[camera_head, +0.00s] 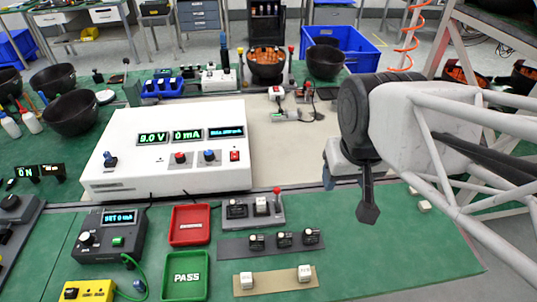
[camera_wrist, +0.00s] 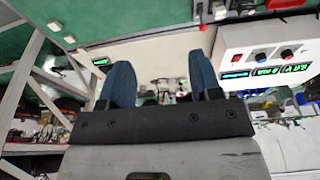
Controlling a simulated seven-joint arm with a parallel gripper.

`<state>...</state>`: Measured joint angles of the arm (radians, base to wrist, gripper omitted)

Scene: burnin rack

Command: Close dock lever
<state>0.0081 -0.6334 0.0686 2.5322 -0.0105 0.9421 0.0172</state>
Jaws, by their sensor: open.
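The dock (camera_head: 252,212) is a small grey block on the green mat, just in front of the white power supply in the head view. It holds a black module (camera_head: 237,209) and a pale module (camera_head: 261,205). Its lever (camera_head: 277,198), with a red knob, stands roughly upright at the dock's right end. My gripper (camera_head: 367,212) is to the right of the lever, well apart from it and above the bench. In the wrist view my gripper (camera_wrist: 162,82) shows two blue-grey fingers spread with nothing between them.
The white power supply (camera_head: 165,150) stands left of my gripper and behind the dock. A red tray (camera_head: 190,225) and a green PASS tray (camera_head: 185,276) lie left of the dock. A dark strip of modules (camera_head: 270,243) lies in front.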

